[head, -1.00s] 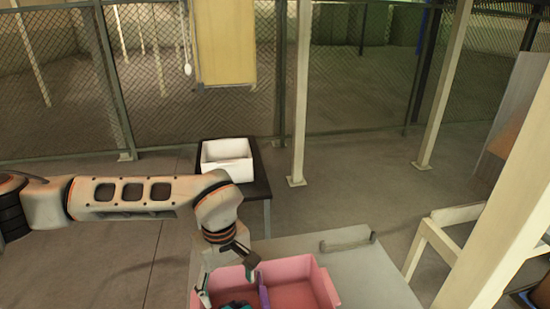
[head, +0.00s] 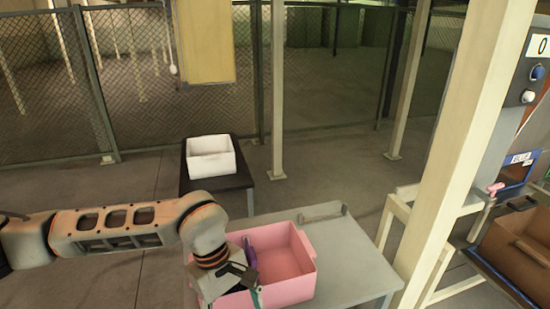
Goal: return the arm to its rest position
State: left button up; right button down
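My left arm comes in from the left, and its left gripper (head: 238,286) hangs over the left part of a pink bin (head: 290,285). One dark finger with a teal tip shows at the bin's front left. The other finger is not clear, so I cannot tell how far the gripper is open or whether anything is in it. A purple item (head: 250,255) stands in the bin, just behind the gripper and partly hidden by it. My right gripper is not in view.
The bin stands on a grey table (head: 358,270) with a handle at its back edge. A white box (head: 211,158) sits on a dark table (head: 238,182) behind. A cream post (head: 475,140) and a brown bin (head: 520,250) stand at right. The table's right side is clear.

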pick_arm(q)
jog(key=s+d+r+n+g+h, duration=0.2)
jog(key=s+d+r+n+h, duration=0.1)
jog(key=s+d+h, duration=0.4)
jog(key=s+d+r+n+g+h, duration=0.25)
jog(key=s+d+r, duration=0.2)
jog(key=d, duration=0.55)
jog(key=w+d+r+n+t+h, duration=0.35)
jog(key=r+n+h, duration=0.55)
jog(key=n, duration=0.3)
jog(key=w+a+f+n+t+p, duration=0.1)
jog(key=w+a+n+t, duration=0.2)
jog(key=w+n+t, duration=0.35)
jog(key=w+a+f+n+t, duration=0.1)
jog(key=w+a+n+t, duration=0.25)
jog(key=n+t, duration=0.45)
jog(key=w+a+f+n+t+y, duration=0.35)
jog(key=a+f+n+y, duration=0.75)
jog(key=n, duration=0.4)
jog(key=s+a+f+n+g+y, duration=0.2)
jog(key=s+a+f+n, duration=0.4)
jog(key=f, duration=0.6)
jog(key=s+a+f+n+g+y, duration=0.2)
jog(key=s+a+f+n+y, duration=0.3)
jog(key=s+a+f, duration=0.4)
notch_tip(320, 180, down, 4)
jog(key=shift+a+r+n+g+p, duration=0.25)
jog(key=shift+n+g+p, duration=0.15)
jog(key=shift+n, duration=0.1)
